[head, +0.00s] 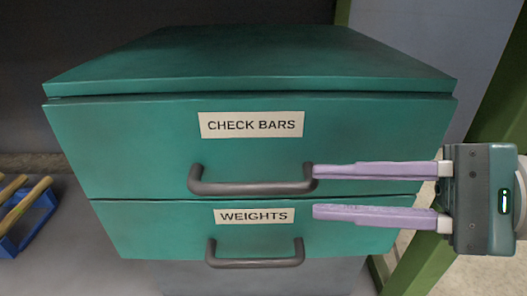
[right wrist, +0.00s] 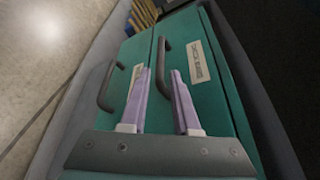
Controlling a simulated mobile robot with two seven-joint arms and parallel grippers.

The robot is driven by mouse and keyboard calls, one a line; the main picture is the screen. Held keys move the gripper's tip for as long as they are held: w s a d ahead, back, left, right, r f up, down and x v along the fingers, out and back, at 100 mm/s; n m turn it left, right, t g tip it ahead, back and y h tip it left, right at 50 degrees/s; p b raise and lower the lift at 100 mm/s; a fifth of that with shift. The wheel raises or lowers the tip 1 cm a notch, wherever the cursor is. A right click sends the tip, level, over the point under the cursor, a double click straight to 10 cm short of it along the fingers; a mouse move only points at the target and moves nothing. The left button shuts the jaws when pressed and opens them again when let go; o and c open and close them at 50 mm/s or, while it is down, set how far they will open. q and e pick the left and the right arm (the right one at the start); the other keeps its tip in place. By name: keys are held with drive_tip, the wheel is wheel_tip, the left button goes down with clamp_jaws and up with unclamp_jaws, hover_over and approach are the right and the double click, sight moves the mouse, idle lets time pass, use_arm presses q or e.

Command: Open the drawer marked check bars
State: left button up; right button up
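The check bars drawer (head: 130,150) is the upper of two in a green cabinet, and its front looks shut. Its label (head: 251,125) sits above a dark grey bar handle (head: 250,188). My right gripper (head: 315,191) is open at the right end of this handle, its two pale purple fingers pointing left, one above and one below the bar's level. In the right wrist view, the handle (right wrist: 163,58) shows between the spread fingertips (right wrist: 160,72). I cannot tell whether a finger touches it. My left gripper is not in view.
The weights drawer (head: 150,232) with its own handle (head: 255,263) is just below, and the lower finger overlaps its front in the head view. A blue rack (head: 30,222) with wooden bars stands at left. A green post (head: 425,250) rises at right.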

sight(281, 190)
drive_tip(key=b+x, duration=0.2)
drive_tip(key=x, duration=0.6)
drive_tip(key=shift+b, duration=0.3)
clamp_jaws()
idle(0.9)
